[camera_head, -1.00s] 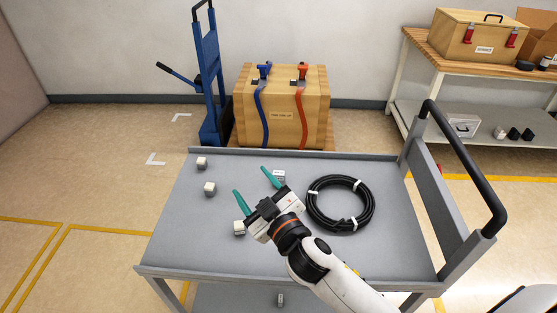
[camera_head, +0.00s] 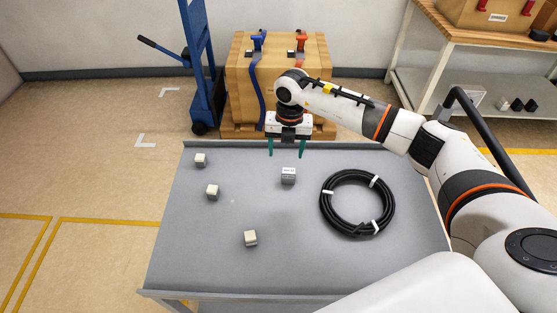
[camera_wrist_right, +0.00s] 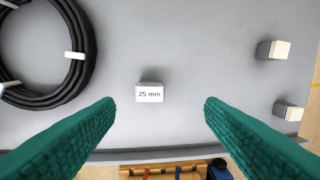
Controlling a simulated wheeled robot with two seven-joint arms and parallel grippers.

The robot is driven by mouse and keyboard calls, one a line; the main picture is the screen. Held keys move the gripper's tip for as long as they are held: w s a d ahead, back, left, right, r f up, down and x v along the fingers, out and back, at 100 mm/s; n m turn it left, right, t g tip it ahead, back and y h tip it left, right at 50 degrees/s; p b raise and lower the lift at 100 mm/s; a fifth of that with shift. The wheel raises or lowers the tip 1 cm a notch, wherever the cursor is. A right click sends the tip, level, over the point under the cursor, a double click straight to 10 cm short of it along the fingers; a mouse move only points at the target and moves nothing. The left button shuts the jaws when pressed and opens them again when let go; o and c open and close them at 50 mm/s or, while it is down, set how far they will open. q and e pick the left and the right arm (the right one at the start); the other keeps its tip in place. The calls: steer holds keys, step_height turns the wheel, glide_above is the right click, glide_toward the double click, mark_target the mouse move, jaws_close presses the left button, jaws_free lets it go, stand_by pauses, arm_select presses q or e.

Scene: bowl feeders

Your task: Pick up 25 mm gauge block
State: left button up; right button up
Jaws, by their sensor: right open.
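The 25 mm gauge block (camera_head: 288,175) is a small grey block with a white label, lying on the grey cart top near its far edge. In the right wrist view its label reads "25 mm" (camera_wrist_right: 149,93), and it lies between the lines of the two fingers, beyond their tips. My right gripper (camera_head: 286,154) has green fingers, points down and is open and empty. It is above the far side of the cart, apart from the block. My left gripper is not in view.
Three other small pale blocks lie on the cart's left part: one far (camera_head: 200,160), one middle (camera_head: 213,192), one near (camera_head: 250,238). A black cable coil (camera_head: 329,208) lies right of the gauge block. A wooden crate (camera_head: 282,75) stands behind the cart.

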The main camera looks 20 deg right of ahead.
steer(key=d, duration=0.1)
steer(key=b, duration=0.5)
glide_above(289, 171)
steer(key=shift+h, duration=0.3)
steer(key=f, duration=0.5)
steer(key=shift+s+f, duration=0.2)
steer(key=shift+s, duration=0.1)
steer(key=shift+w+f, duration=0.1)
steer(key=shift+f, duration=0.25)
steer(key=f+b, duration=0.4)
steer(key=f, duration=0.1)
steer(key=shift+w+f+b, duration=0.1)
steer(key=shift+w+b, duration=0.2)
steer(key=shift+b, duration=0.05)
steer(key=shift+c, duration=0.4)
steer(key=shift+r, duration=0.2)
steer(key=c, duration=1.1)
